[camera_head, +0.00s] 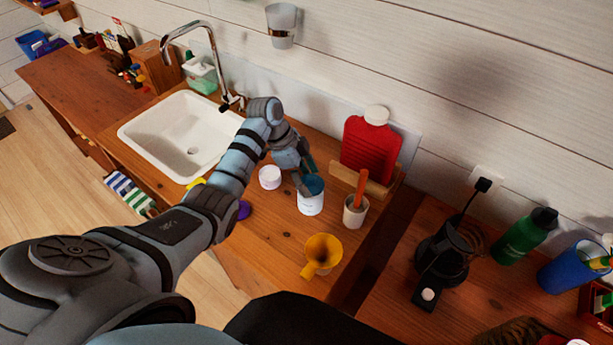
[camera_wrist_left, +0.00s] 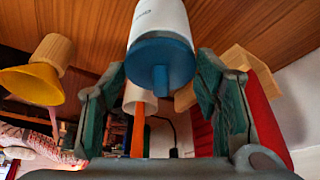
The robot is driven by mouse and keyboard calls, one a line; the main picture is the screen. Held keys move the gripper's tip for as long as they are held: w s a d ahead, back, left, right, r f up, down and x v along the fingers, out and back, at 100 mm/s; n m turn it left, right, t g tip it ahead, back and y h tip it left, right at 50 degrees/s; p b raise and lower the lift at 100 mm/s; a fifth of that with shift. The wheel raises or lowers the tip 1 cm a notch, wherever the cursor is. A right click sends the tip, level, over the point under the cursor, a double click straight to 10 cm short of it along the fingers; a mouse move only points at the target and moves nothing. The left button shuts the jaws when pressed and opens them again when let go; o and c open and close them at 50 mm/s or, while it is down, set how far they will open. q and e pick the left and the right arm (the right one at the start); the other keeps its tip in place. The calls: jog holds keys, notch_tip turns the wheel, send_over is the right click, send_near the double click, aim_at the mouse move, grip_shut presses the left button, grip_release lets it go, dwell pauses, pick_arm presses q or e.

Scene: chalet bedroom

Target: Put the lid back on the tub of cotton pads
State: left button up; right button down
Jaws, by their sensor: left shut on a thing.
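The tub of cotton pads (camera_head: 311,204) is white and stands upright on the wooden counter. Its blue lid (camera_head: 314,184) is at the tub's mouth. In the left wrist view the blue lid (camera_wrist_left: 161,62), with a round knob, meets the end of the white tub (camera_wrist_left: 158,18); I see no clear gap between them. My left gripper (camera_head: 307,176) is at the lid from above. The cotton pads are hidden. My right gripper is not in view.
A small white jar (camera_head: 269,178) stands left of the tub. A cup with an orange-handled tool (camera_head: 355,212) is close on its right, and a yellow funnel (camera_head: 322,252) is in front. A red bottle (camera_head: 369,148) stands behind. The sink (camera_head: 182,137) is at left.

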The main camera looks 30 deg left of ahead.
pick_arm(q)
jog(key=o, duration=1.5)
jog(key=shift+c, duration=0.2)
notch_tip(320, 180, up, 3)
jog(key=p, duration=0.3)
jog(key=shift+f, duration=0.1)
jog(key=shift+r, duration=2.1)
jog(key=shift+c, duration=0.6)
